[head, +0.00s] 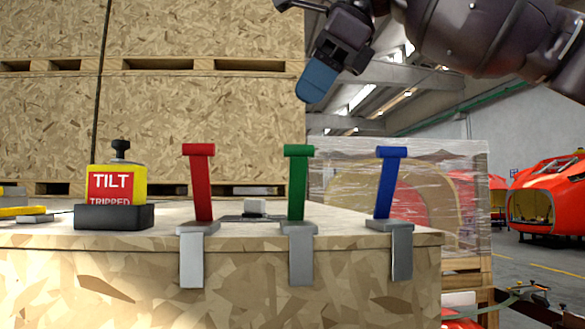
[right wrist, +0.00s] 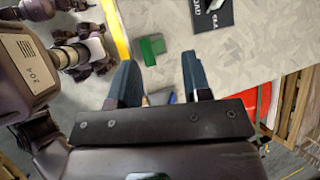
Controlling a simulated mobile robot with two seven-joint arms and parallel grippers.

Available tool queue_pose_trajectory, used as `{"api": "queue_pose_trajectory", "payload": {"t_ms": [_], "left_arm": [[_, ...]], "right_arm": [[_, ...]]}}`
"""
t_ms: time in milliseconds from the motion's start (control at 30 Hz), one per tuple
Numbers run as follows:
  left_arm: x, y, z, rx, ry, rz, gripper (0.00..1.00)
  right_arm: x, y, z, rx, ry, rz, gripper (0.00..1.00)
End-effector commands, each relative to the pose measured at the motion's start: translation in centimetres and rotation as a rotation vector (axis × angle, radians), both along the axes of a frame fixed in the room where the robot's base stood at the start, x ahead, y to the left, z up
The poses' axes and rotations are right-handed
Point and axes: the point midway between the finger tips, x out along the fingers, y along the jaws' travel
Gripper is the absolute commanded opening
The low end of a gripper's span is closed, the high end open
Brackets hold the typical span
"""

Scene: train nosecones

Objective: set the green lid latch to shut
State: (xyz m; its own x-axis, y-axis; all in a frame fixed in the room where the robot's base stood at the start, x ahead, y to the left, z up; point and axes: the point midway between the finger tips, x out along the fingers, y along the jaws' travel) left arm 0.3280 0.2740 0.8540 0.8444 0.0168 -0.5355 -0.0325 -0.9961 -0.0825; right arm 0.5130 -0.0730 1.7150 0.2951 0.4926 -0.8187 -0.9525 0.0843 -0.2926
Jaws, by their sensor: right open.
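The green lid latch (head: 297,182) has a T-shaped handle that stands about upright in a grey metal bracket (head: 300,258) hooked over the front edge of a wooden crate. My right gripper (head: 318,82) is above the crate, higher than the latch and apart from it; its blue fingers point down. In the right wrist view the two blue fingers (right wrist: 160,78) are spread, with nothing held between them. A green piece (right wrist: 152,48), seemingly the latch handle, shows beyond and between the fingertips. My left gripper is not clearly in view.
A red latch (head: 200,185) stands to the left and a blue latch (head: 387,185) to the right, both on the crate (head: 120,275). A yellow tilt indicator (head: 118,188) reading "TILT TRIPPED" sits farther left. A small grey block (head: 255,207) lies behind, between red and green.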

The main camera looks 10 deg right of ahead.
Motion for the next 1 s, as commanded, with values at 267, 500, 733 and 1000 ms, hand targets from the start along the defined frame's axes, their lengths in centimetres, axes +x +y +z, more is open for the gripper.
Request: {"api": "queue_pose_trajectory", "payload": {"t_ms": [267,500,733,1000], "left_arm": [[-0.6,0.3,-0.4,0.005,0.013,0.001,0.43],[-0.7,0.4,-0.6,0.007,0.017,0.001,0.43],[-0.2,0.2,0.1,0.005,0.003,-0.001,0.43],[-0.2,0.2,0.3,0.003,0.003,-0.001,0.43]], "right_arm": [[-0.6,-1.7,-1.3,-0.146,0.019,0.042,0.44],[0.1,-0.7,-3.7,-0.145,0.020,0.045,0.44],[1.1,0.9,-7.2,-0.144,0.019,0.045,0.44],[2.0,2.2,-10.0,-0.142,0.019,0.044,0.44]]}}
